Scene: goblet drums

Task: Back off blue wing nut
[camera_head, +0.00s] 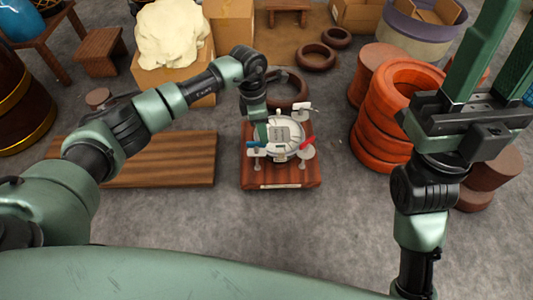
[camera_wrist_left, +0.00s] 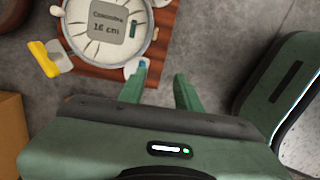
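A round, pale drum head (camera_head: 283,135) with a grey label sits in a metal rim on a small wooden stand (camera_head: 290,183). The drum head (camera_wrist_left: 105,30) also fills the upper left of the left wrist view. A small blue part, seemingly the blue wing nut (camera_wrist_left: 143,65), shows at the rim's lower right, right at the tip of one left finger and partly hidden by it. My left gripper (camera_wrist_left: 162,78) is open, its fingers apart with bare floor showing between them. In the head view it (camera_head: 262,128) is over the drum's left side. My right gripper (camera_head: 508,40) is open and empty, raised at the right.
A red nut (camera_head: 307,143) is at the drum's right, and a yellow one (camera_wrist_left: 44,58) shows in the wrist view. A wooden board (camera_head: 165,170) lies left. Orange rings (camera_head: 385,135) are stacked right. Floor in front of the stand is clear.

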